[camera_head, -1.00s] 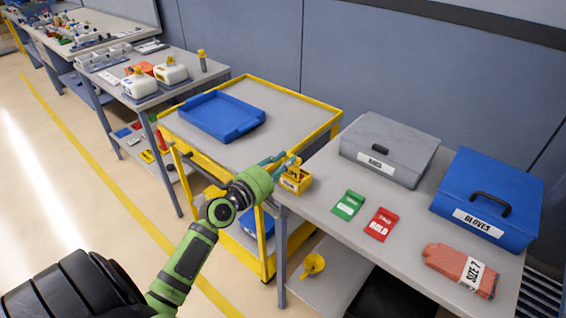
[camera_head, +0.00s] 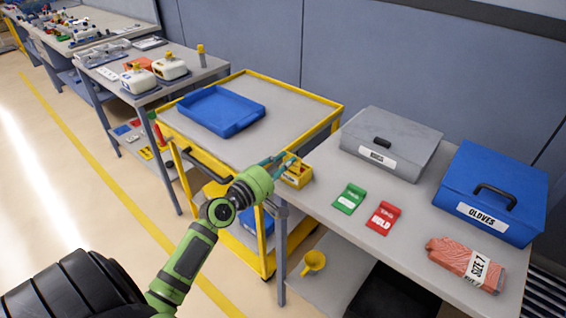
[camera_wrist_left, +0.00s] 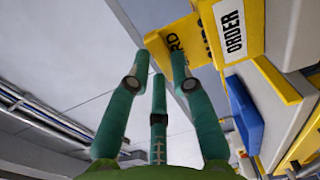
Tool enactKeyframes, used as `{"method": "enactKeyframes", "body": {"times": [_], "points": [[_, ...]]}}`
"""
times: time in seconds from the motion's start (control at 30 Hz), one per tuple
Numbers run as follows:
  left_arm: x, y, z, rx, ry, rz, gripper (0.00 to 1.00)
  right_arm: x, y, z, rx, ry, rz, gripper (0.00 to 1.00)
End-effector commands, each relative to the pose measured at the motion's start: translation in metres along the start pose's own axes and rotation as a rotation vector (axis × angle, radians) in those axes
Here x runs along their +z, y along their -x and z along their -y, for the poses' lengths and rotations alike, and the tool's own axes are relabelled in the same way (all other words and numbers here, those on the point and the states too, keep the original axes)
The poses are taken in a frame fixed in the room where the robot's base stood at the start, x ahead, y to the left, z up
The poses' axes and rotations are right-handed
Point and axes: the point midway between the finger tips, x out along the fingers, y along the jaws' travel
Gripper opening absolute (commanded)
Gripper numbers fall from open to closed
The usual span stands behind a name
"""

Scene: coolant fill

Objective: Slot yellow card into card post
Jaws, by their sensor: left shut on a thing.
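The yellow card (camera_wrist_left: 176,42) is at the fingertips of my left gripper (camera_wrist_left: 160,62) in the left wrist view, with dark lettering partly hidden. My left gripper is shut on it. The card post (camera_head: 299,176) is a small yellow block at the near left corner of the right-hand table. Its white ORDER label (camera_wrist_left: 231,30) shows in the left wrist view. In the head view, my left gripper (camera_head: 285,159) is right at the post, on its left side. The card overlaps the post in the left wrist view; I cannot tell whether it sits in the slot.
Green (camera_head: 349,198) and red (camera_head: 382,218) cards lie right of the post. Behind them are a grey box (camera_head: 405,135) and a blue GLOVES box (camera_head: 505,180). A yellow-railed cart (camera_head: 290,105) with a blue tray (camera_head: 222,110) stands left of the table. A glove pack (camera_head: 450,257) lies front right.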

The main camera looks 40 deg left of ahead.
Motion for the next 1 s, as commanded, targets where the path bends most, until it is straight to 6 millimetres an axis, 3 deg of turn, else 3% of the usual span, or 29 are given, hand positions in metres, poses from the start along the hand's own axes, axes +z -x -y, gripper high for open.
{"method": "enactKeyframes", "body": {"times": [0.23, 0.27, 0.3, 0.33, 0.77, 1.0], "points": [[0.000, 0.000, 0.008, 0.000, 0.000, 0.000, 0.00, 0.001, -0.007, 0.001, -0.001, 0.000, 0.000, 0.40], [0.000, 0.000, 0.007, 0.000, 0.000, 0.000, 0.27, 0.001, -0.007, 0.001, -0.001, 0.000, 0.000, 0.40], [0.000, 0.000, 0.006, 0.000, 0.000, 0.000, 0.43, 0.001, -0.006, 0.001, -0.001, 0.000, 0.000, 0.40], [0.000, 0.000, 0.006, 0.000, 0.000, 0.000, 0.51, 0.001, -0.006, 0.001, -0.001, 0.000, 0.000, 0.40], [0.000, 0.006, 0.007, -0.001, -0.001, 0.000, 0.51, 0.001, -0.006, 0.000, 0.000, 0.001, 0.000, 0.40], [0.000, 0.045, 0.008, -0.005, -0.004, 0.001, 0.51, 0.001, -0.006, 0.000, 0.000, 0.001, 0.000, 0.40]]}}
